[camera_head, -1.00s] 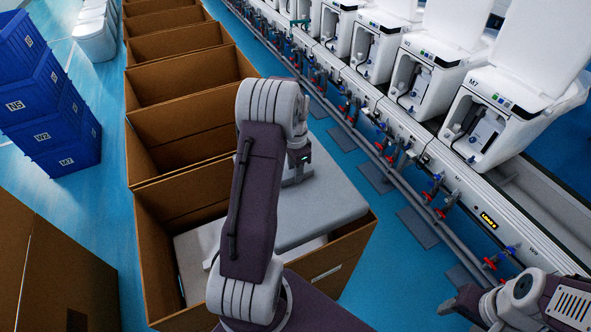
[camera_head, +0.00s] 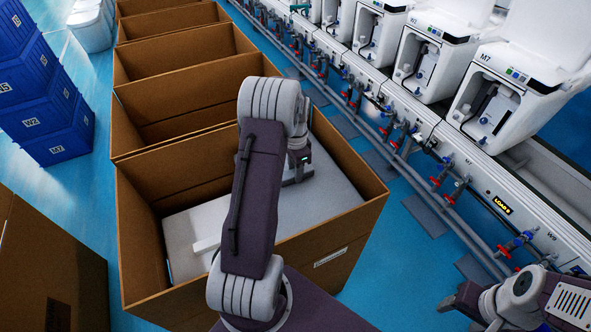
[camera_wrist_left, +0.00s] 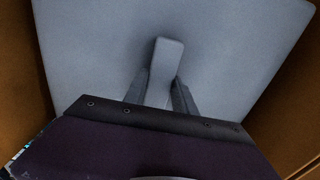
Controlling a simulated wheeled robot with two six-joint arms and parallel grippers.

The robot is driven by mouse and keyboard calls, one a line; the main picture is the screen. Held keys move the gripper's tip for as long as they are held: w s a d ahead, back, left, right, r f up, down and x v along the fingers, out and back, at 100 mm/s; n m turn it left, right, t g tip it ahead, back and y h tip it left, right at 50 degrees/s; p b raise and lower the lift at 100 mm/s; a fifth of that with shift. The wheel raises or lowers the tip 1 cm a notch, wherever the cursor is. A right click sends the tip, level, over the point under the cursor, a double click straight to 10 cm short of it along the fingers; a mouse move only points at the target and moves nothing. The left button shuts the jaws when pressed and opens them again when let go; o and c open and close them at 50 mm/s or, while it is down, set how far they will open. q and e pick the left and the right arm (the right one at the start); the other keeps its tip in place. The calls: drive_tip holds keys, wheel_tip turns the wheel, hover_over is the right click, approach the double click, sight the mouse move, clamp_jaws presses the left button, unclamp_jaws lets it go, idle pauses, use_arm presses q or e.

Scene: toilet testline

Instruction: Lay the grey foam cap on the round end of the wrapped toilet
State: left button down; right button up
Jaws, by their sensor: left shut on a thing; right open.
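The grey foam cap (camera_head: 335,193) is a flat light-grey slab with a raised rib (camera_wrist_left: 163,70). It lies level inside the nearest open cardboard box (camera_head: 345,225), below the rim. My left gripper (camera_head: 298,172) is shut on the rib; its fingers (camera_wrist_left: 165,92) flank it in the left wrist view. A white surface (camera_head: 190,232) shows at the left in the box, perhaps the wrapped toilet. Its round end is hidden under the cap and my arm, so I cannot tell whether they touch. My right gripper (camera_head: 462,300) is open and empty at the lower right.
Several empty cardboard boxes (camera_head: 185,65) stand in a row behind. Another box (camera_head: 50,260) is at the lower left, with blue crates (camera_head: 45,105) beyond it. At the right runs a test line with white toilets (camera_head: 505,95), pipes and red valves.

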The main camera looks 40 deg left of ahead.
use_arm(q)
wheel_tip(320, 180, down, 19)
drive_tip(key=b, duration=1.3)
drive_tip(key=shift+r, duration=0.2)
drive_tip(key=shift+f, duration=0.3)
drive_tip(key=c, duration=0.9)
unclamp_jaws()
drive_tip(key=shift+s, duration=0.1)
wheel_tip(320, 180, up, 9)
drive_tip(key=shift+r+p, duration=0.1)
drive_tip(key=shift+p, duration=0.5)
